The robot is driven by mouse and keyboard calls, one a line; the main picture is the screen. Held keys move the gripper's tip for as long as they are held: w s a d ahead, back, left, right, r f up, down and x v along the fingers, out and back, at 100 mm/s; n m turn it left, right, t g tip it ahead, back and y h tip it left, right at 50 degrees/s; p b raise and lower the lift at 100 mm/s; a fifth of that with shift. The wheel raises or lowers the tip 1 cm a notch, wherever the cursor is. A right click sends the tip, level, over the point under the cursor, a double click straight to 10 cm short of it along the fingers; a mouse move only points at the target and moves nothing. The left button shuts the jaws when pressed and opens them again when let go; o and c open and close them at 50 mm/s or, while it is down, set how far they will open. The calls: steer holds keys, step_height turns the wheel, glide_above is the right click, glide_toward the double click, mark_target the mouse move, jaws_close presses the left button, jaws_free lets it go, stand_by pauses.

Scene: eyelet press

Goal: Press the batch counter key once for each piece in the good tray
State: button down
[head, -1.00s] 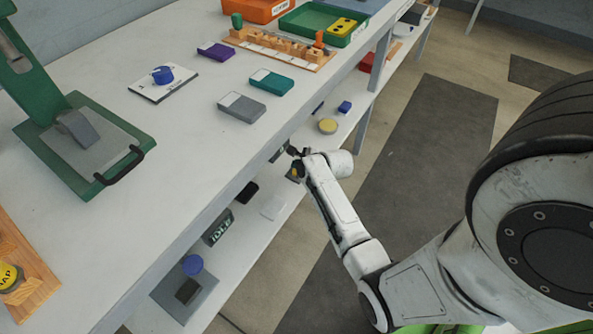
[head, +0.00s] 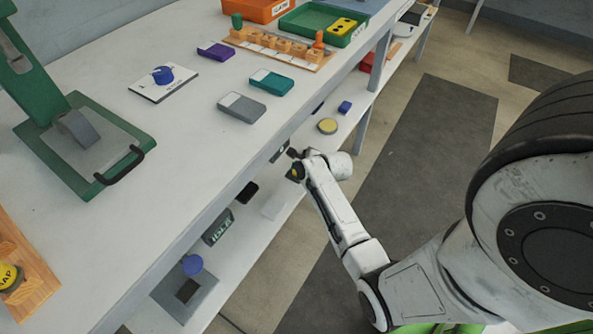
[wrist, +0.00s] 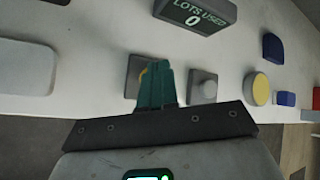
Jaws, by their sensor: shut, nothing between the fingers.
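My gripper (wrist: 153,82) is shut and empty; its green fingers show in the wrist view. It is small in the head view (head: 293,154), by the lower shelf. Behind the fingers is a grey base with a yellow part (wrist: 133,76), mostly hidden; I cannot tell whether they touch. A display (wrist: 195,14) beyond reads "LOTS USED 0". I cannot tell which control is the batch counter key. A green tray (head: 293,27) on the table holds a yellow block with dark spots (head: 342,26); its label is unreadable.
A display (head: 217,229) reading "IDLE" and a blue knob (head: 193,265) are on the lower shelf (head: 240,255). A yellow disc (wrist: 260,90) and blue pieces (wrist: 285,98) lie right of my gripper. The tabletop edge overhangs the shelf.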

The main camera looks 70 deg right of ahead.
steer(key=shift+f, duration=0.5)
stand_by(0.4)
steer(key=shift+r, duration=0.1)
steer(key=shift+r+p, duration=0.8)
steer(key=shift+p, duration=0.2)
steer(key=shift+r, duration=0.1)
step_height(320, 180, up, 5)
steer(key=p, duration=0.5)
steer(key=shift+p, duration=0.35)
stand_by(0.5)
